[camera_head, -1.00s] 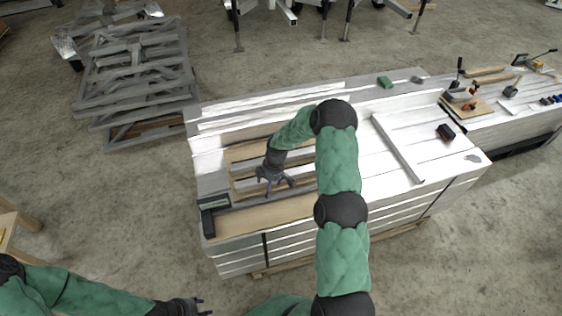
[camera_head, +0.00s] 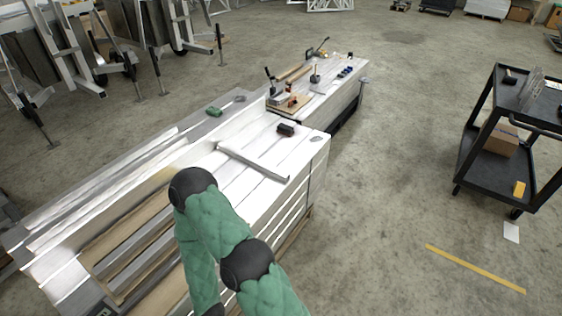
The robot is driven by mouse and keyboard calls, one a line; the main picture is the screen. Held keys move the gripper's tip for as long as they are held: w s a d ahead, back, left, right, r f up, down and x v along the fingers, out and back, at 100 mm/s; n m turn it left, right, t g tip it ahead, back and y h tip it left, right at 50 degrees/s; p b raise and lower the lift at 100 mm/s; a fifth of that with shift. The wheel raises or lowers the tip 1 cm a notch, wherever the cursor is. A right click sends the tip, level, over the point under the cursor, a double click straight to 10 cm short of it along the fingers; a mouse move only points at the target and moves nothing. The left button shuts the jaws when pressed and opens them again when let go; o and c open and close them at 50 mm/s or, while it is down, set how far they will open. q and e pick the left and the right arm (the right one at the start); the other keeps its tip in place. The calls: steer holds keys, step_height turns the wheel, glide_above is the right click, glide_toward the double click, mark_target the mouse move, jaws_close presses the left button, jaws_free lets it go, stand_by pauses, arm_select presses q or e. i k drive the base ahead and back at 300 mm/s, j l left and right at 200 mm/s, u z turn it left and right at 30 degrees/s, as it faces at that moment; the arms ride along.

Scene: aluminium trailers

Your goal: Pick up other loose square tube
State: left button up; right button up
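A loose pale square tube (camera_head: 252,161) lies across the white top of the long bench stack (camera_head: 290,150), between the dark block and my arm. More long grey tubes (camera_head: 135,250) lie in a wood-coloured recess at the near left of the stack. My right arm, in green sleeves with black joints, rises from the bottom edge and bends over the near part of the stack. Its gripper is hidden or out of frame. My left arm and gripper are out of frame.
A black block (camera_head: 286,129) and a green item (camera_head: 213,112) lie on the stack. A second bench behind holds clamps (camera_head: 278,92) and small tools. A black cart (camera_head: 508,140) with a cardboard box (camera_head: 497,138) stands right.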

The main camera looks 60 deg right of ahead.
mark_target(265, 167)
steer(key=l+z, duration=0.2)
steer(key=z, duration=0.2)
steer(key=i+l+z, duration=0.1)
steer(key=z, duration=0.3)
steer(key=i+l+z, duration=0.1)
steer(key=l+z, duration=0.15)
steer(key=z, duration=0.2)
steer(key=i+l+z, duration=0.1)
steer(key=z, duration=0.3)
steer(key=l+u, duration=0.1)
steer(key=u, duration=0.4)
steer(key=l+u, duration=0.1)
steer(key=u, duration=0.35)
steer(key=l+u, duration=0.15)
steer(key=u, duration=0.35)
steer(key=l+u, duration=0.2)
steer(key=l, duration=0.2)
steer(key=k+l+u, duration=0.2)
steer(key=l, duration=0.2)
steer(key=l+u, duration=0.2)
steer(key=l, duration=0.25)
steer(key=k+l+u, duration=0.2)
steer(key=l, duration=0.2)
steer(key=l+u, duration=0.2)
steer(key=l, duration=0.15)
steer(key=k, duration=0.05)
